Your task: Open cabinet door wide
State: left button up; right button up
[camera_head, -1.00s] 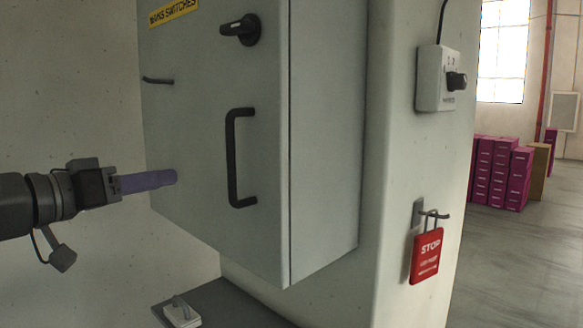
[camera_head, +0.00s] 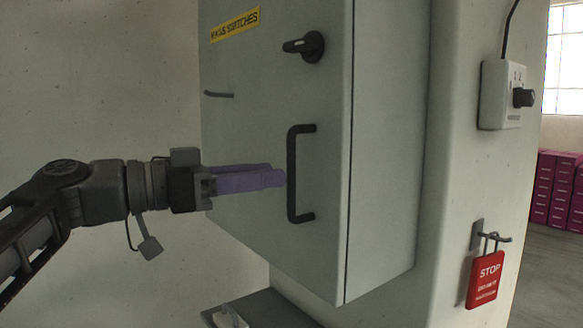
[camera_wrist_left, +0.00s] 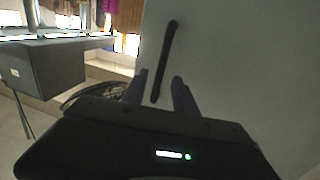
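The grey cabinet door (camera_head: 255,110) is closed, with a yellow label at its top. Its black bar handle (camera_head: 292,175) is upright near the door's right edge. A black rotary knob (camera_head: 305,46) sits above the handle. My left gripper (camera_head: 284,177) points right, its purple fingertips at the handle's left side. In the left wrist view the fingers (camera_wrist_left: 160,86) are spread apart, with the lower end of the handle (camera_wrist_left: 165,60) between their tips; contact cannot be made out. My right gripper is not in view.
A white pillar right of the cabinet carries a switch box (camera_head: 500,95) and a red STOP tag (camera_head: 486,278) on a hook. A small hook (camera_head: 219,94) sticks out of the door's left side. A dark ledge (camera_head: 265,308) lies below the cabinet.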

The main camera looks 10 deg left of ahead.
aim_at(291, 212)
pick_arm(q)
jog(key=p+x, duration=0.1)
jog(key=x, duration=0.4)
grip_shut()
dwell(0.3)
dwell(1.0)
